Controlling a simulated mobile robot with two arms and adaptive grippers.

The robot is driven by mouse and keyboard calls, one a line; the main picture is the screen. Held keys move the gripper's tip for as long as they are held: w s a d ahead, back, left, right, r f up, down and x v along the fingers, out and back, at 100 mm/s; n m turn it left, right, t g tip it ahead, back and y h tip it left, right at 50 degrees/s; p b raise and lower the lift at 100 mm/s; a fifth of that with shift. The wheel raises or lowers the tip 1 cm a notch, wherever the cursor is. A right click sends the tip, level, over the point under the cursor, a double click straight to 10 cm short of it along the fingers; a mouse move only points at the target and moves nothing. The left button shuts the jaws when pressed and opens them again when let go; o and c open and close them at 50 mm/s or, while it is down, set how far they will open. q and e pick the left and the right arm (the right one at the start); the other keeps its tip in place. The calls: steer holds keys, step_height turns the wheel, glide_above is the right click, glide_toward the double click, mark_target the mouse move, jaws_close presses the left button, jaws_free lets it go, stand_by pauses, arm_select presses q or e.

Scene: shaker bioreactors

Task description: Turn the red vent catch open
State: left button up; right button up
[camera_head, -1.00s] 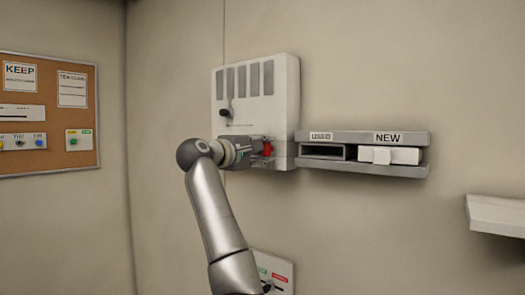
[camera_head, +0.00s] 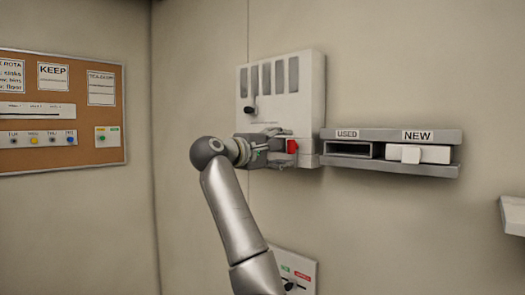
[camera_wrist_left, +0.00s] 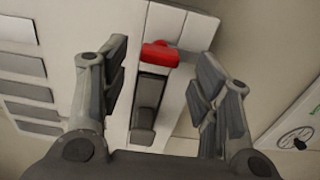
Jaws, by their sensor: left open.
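The red vent catch (camera_head: 292,146) sits at the lower right of the white wall unit (camera_head: 310,100). In the left wrist view the red catch (camera_wrist_left: 160,54) lies at the top end of a dark grey slotted piece (camera_wrist_left: 150,105) on the white unit. My left gripper (camera_head: 278,143) is at the lower part of the unit, beside the catch. In the left wrist view its two fingers (camera_wrist_left: 163,85) stand wide apart, one on each side of the catch, with visible gaps. It holds nothing. My right gripper is not in view.
A grey shelf (camera_head: 390,133) labelled USED and NEW is right of the unit, with a white block (camera_head: 430,154) in its NEW side. A black knob (camera_head: 250,108) is on the unit's left. A labelled panel (camera_head: 302,268) sits below. A corkboard (camera_head: 110,140) hangs at left.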

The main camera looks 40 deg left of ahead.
arm_select(q)
steer(key=s, duration=0.9)
steer(key=shift+a, duration=0.35)
steer(key=shift+f, duration=0.1)
